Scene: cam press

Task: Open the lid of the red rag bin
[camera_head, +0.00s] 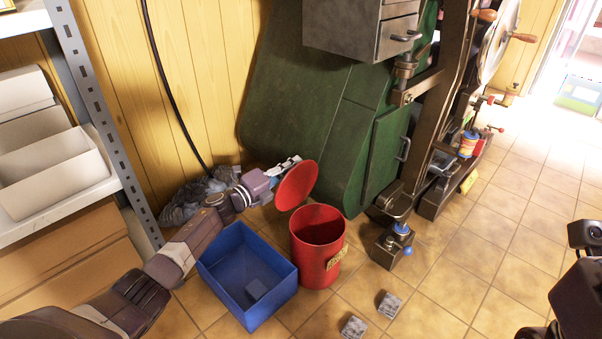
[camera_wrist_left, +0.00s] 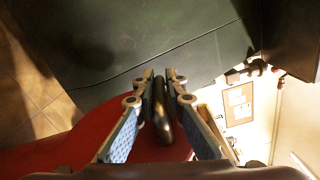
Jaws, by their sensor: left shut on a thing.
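The red rag bin (camera_head: 318,262) stands on the tiled floor, with a yellow label on its side. Its round red lid (camera_head: 297,187) is tilted up at the back left of the rim, so the mouth is open to view and its inside looks dark. My left gripper (camera_head: 289,163) is at the lid's upper far side. In the left wrist view my left gripper (camera_wrist_left: 160,88) is shut on a dark bar-like lid handle (camera_wrist_left: 161,112), with the red lid (camera_wrist_left: 85,145) below. Dark parts of my right arm show at the lower right edge; its fingertips cannot be made out.
A blue open crate (camera_head: 221,262) stands left of the bin with a small block inside. The green machine (camera_head: 320,120) rises close behind the bin. A dark bag (camera_head: 185,205) lies by the wall. Two grey blocks (camera_head: 389,304) lie in front.

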